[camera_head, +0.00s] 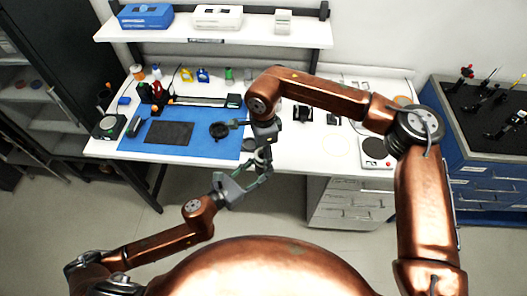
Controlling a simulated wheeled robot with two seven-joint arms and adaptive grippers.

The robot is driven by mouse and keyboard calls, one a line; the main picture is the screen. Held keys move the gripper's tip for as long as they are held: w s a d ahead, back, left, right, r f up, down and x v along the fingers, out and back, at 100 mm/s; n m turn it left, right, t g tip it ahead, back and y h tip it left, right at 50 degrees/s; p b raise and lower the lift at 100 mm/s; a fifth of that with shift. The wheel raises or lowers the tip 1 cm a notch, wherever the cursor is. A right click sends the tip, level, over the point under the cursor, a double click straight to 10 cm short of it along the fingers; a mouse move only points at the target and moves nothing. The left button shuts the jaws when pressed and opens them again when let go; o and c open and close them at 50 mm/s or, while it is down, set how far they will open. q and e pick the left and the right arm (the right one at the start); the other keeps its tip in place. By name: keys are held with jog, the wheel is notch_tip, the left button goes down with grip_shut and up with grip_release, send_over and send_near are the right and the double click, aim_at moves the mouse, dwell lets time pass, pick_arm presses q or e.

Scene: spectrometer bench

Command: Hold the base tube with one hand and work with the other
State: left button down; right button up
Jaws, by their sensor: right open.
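My right arm reaches over the bench from the right. Its gripper (254,148) is open at the front edge of the blue mat, with its fingers partly lost against the wrist and mat. My left gripper (246,184) is lower and nearer, in front of the bench edge, its fingers pointing up and right towards the right gripper. Whether its jaws are closed on anything is too small to tell. A black round part (219,130) lies on the mat left of the right wrist. I cannot make out the base tube with certainty.
The blue mat (205,146) carries a dark pad (170,134). Small bottles stand at the back left. A round-topped device (376,150) sits at the bench's right. A shelf (270,35) with boxes is above. A blue tool cabinet (485,165) stands at right.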

jog(key=c, duration=1.2)
jog(key=m, duration=0.4)
jog(key=shift+m, duration=0.3)
jog(key=m, duration=0.3)
jog(key=o, duration=1.4)
jog(key=shift+c, duration=0.2)
notch_tip(320, 180, up, 12)
